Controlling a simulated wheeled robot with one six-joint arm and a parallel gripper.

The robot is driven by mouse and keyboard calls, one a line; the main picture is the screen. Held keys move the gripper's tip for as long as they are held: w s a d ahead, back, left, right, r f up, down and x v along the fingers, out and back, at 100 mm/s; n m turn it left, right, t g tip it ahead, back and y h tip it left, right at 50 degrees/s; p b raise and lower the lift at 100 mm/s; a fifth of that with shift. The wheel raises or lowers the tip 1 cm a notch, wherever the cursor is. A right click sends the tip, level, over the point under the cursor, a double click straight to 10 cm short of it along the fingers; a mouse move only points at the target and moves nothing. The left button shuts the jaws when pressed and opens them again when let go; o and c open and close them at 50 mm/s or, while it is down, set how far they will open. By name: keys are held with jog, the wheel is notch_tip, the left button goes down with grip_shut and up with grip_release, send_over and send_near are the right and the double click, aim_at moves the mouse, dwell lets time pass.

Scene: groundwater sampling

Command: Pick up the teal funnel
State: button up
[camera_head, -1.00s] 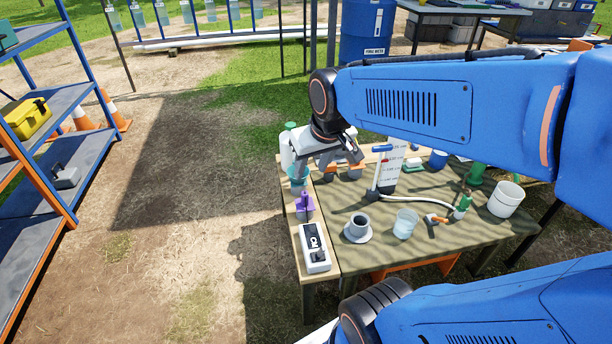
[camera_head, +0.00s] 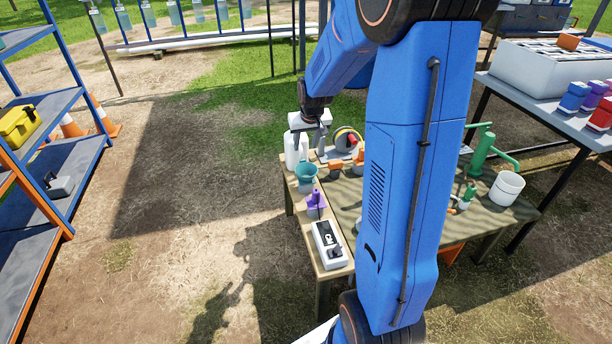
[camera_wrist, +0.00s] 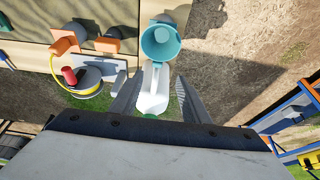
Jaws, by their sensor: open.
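The teal funnel (camera_head: 306,172) stands wide mouth up on the left plank of the work table, in front of a white jug (camera_head: 292,152). In the wrist view the funnel (camera_wrist: 160,43) shows its open mouth, above and beyond the fingertips. My gripper (camera_wrist: 157,80) is open and empty. In that view the white jug (camera_wrist: 153,92) with a green cap appears between the fingers, apparently below them. In the head view my gripper (camera_head: 310,128) is over the jug side, behind the funnel and not touching it.
A purple-topped bottle (camera_head: 316,200) and a white meter (camera_head: 329,245) stand on the plank in front of the funnel. A reel with yellow line (camera_head: 346,140) and orange-handled items (camera_head: 336,167) are to the right. My arm hides the table's middle. Ground left of the table is open.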

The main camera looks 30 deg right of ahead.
aim_at(302, 166)
jog(key=x, duration=1.8)
jog(key=shift+w+d, duration=0.35)
jog(key=shift+d, duration=0.05)
grip_shut()
